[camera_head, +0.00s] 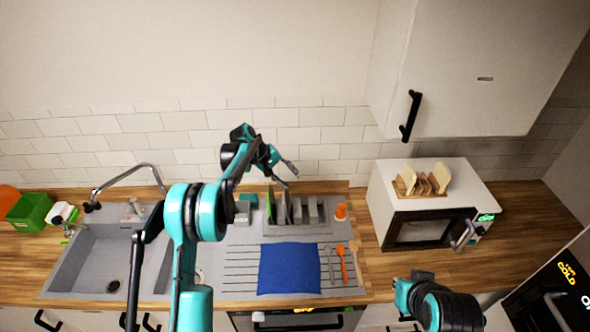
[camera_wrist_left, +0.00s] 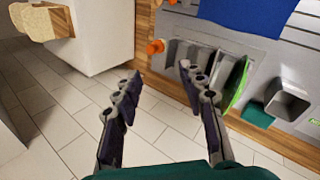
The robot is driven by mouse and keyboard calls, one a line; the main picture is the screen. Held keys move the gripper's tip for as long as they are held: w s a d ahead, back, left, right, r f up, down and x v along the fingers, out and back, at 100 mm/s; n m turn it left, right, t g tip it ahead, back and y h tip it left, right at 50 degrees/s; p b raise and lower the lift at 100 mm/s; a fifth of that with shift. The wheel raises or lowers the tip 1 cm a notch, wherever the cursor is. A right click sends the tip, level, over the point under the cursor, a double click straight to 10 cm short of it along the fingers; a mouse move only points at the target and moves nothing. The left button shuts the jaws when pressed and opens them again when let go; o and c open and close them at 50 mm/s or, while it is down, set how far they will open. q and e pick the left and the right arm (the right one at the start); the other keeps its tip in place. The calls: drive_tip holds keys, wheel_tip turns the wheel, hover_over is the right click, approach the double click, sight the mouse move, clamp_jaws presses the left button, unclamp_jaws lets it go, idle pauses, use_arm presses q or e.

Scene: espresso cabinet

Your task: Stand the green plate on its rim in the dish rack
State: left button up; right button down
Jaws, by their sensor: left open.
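The green plate (camera_head: 270,204) stands on its rim at the left end of the grey dish rack (camera_head: 312,229), seen nearly edge-on. In the left wrist view the plate (camera_wrist_left: 238,84) sits upright, slightly tilted, at one end of the rack (camera_wrist_left: 196,52). My left gripper (camera_head: 287,170) is above and behind the rack, near the tiled wall. In the left wrist view its two fingers (camera_wrist_left: 161,76) are spread with nothing between them, apart from the plate. Part of my right arm shows at the lower right of the head view; its gripper is out of view.
A blue cloth (camera_head: 289,268) lies on the drainboard before the rack. Orange and wooden utensils lie to its right, near an orange item (camera_head: 341,211). A sink (camera_head: 95,262) and green box (camera_head: 29,212) are left. A white appliance (camera_head: 430,190) holding a bread rack stands right.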

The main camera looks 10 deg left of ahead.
use_arm(q)
wheel_tip(320, 180, up, 7)
drive_tip(key=s+d+n+t, duration=0.2)
drive_tip(key=n+t, duration=0.4)
drive_tip(key=t, duration=0.2)
drive_tip(key=shift+s+d+t, duration=0.3)
drive_tip(key=shift+d, duration=0.1)
drive_tip(key=shift+f, duration=0.15)
drive_tip(key=s+a+f+m+g+y+b, duration=0.2)
drive_tip(key=s+f+m+b, duration=0.4)
drive_tip(key=s+f+b, duration=1)
drive_tip(key=s+a+f+m+g+y+b, duration=0.2)
drive_tip(key=s+f+m+b, duration=0.4)
drive_tip(key=s+f+b, duration=1.1)
drive_tip(key=s+a+y+b, duration=0.1)
drive_tip(key=s+y+b, duration=0.1)
drive_tip(key=s+b, duration=0.3)
drive_tip(key=shift+s+a, duration=0.4)
drive_tip(key=shift+f, duration=0.1)
